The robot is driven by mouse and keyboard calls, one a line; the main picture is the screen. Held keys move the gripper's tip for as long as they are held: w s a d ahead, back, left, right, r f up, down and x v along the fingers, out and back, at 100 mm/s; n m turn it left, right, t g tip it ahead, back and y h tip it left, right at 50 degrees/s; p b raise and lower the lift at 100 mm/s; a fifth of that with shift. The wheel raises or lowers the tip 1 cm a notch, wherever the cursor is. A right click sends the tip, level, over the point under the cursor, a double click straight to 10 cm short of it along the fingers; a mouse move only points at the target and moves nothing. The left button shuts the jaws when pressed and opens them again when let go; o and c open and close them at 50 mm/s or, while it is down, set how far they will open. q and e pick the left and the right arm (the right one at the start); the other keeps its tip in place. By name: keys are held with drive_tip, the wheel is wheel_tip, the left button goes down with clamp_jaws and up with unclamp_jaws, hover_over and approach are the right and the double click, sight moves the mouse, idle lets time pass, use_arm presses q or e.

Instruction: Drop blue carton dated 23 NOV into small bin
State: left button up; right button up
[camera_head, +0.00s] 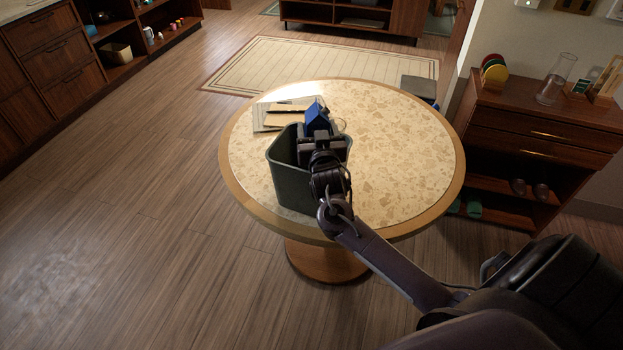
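The blue carton (316,116) shows at the far end of my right gripper (319,133), which looks shut on it. The date on the carton cannot be read from here. The small dark green-grey bin (291,188) stands upright on the round table, near its front left part. The gripper and carton are over the back right part of the bin's mouth as seen here, with the carton upright or slightly tilted. My gripper and wrist hide part of the bin's rim and right side. Its inside is dark. My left gripper is out of the picture.
The round speckled table (400,160) is clear on its right side. Papers and a tan wooden-looking item (287,119) lie behind the bin. A round clear or yellowish item (340,125) is partly hidden beside the carton. A wooden cabinet (545,130) stands at the right.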

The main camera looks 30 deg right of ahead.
drive_tip(key=shift+o, duration=1.2)
use_arm(q)
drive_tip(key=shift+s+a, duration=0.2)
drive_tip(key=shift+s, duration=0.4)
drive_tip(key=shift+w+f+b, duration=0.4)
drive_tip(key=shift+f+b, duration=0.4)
drive_tip(key=shift+b, duration=0.05)
use_arm(e)
drive_tip(key=v, duration=0.7)
drive_tip(key=shift+s+a, duration=0.25)
drive_tip(key=shift+s, duration=0.1)
